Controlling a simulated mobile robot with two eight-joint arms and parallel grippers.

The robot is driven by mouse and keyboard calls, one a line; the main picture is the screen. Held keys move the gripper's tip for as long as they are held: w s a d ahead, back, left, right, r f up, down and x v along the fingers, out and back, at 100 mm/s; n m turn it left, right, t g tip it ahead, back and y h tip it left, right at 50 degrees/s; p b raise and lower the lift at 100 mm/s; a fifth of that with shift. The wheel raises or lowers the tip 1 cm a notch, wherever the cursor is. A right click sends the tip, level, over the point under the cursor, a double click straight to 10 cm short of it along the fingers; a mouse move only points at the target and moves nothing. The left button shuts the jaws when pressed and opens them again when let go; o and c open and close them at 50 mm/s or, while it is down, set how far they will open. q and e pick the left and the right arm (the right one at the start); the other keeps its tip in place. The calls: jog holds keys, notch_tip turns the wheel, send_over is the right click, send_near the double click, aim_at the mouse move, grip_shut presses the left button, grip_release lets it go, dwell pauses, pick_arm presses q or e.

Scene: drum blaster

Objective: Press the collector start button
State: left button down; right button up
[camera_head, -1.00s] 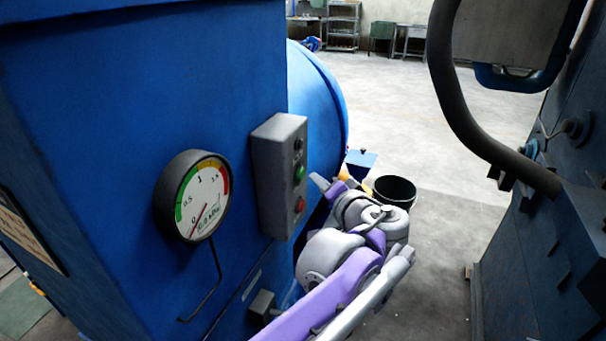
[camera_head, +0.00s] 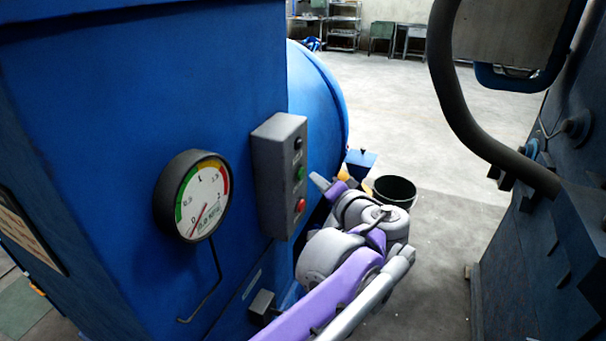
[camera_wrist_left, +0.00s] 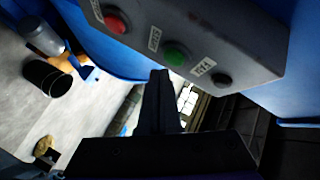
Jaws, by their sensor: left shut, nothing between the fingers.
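The grey control box (camera_head: 277,160) is on the side of the blue machine. Its face carries a black button (camera_head: 298,143), a green button (camera_head: 299,174) and a red button (camera_head: 300,205) from top to bottom.
A round gauge (camera_head: 203,199) with a bent rod below it is left of the box. A black bin (camera_head: 394,191) stands on the floor beyond my arm. A dark hose (camera_head: 468,112) and another machine (camera_head: 525,260) bound the right side. Open floor lies behind.

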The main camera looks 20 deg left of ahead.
dwell(0.7)
pick_arm(q)
jog(key=shift+a, duration=0.45)
jog(key=shift+a+p, duration=0.35)
jog(key=shift+a, duration=0.1)
dwell(0.5)
dwell(0.3)
jog(key=shift+d, duration=0.9)
jog(key=shift+s+d+p, duration=0.1)
jog(key=shift+d+p, duration=0.4)
jog(key=shift+d, duration=2)
